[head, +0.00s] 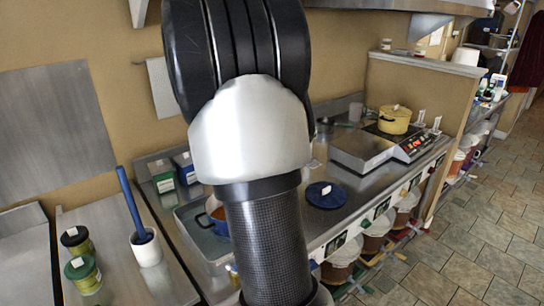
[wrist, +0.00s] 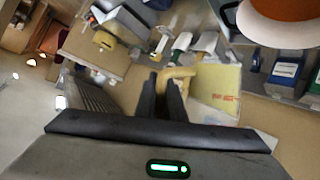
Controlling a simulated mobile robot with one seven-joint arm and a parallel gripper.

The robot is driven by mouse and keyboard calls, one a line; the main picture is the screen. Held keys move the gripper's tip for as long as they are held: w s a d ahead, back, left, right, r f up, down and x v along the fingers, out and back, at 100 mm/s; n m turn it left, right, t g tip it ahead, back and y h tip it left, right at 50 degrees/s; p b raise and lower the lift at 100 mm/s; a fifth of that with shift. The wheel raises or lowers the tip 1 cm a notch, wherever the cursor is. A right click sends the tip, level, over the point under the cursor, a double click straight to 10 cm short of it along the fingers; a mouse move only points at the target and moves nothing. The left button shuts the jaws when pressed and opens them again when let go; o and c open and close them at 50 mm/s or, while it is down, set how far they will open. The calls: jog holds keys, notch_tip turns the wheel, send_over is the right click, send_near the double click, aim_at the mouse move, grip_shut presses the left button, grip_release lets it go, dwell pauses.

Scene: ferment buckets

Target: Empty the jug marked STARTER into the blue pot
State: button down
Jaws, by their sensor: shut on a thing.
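In the wrist view my gripper (wrist: 168,85) is shut on the tan handle of a jug (wrist: 215,90). The jug's pale yellow side carries a small orange marking, too blurred to read. In the head view my arm hides the gripper and the jug. The blue pot (head: 218,224), orange inside, stands on a metal tray on the counter, partly hidden behind my arm. I cannot tell how the jug stands relative to the pot.
A blue lid (head: 327,195) lies on the counter right of my arm. A green box (head: 162,177) and a blue box (head: 186,168) stand behind the pot. A yellow pot (head: 394,121) sits on a hob. Left are two jars (head: 83,274) and a white crock (head: 146,250).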

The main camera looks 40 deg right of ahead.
notch_tip(320, 180, down, 6)
jog(key=n+g+b, duration=0.1)
jog(key=n, duration=0.1)
jog(key=shift+f+g+h, duration=0.2)
jog(key=shift+g+h, duration=0.1)
jog(key=shift+g, duration=0.1)
jog(key=shift+r, duration=0.1)
jog(key=shift+a+f+n+g+h+p, duration=0.15)
jog(key=shift+f+n+g+h+p, duration=0.35)
jog(key=shift+p, duration=1.45)
jog(key=shift+w, duration=0.1)
jog(key=shift+w+n+p, duration=0.1)
jog(key=shift+n+p, duration=0.3)
jog(key=shift+p, duration=0.75)
jog(key=shift+w+a+n+g, duration=0.2)
jog(key=shift+w+n+g, duration=0.25)
jog(key=shift+n, duration=0.25)
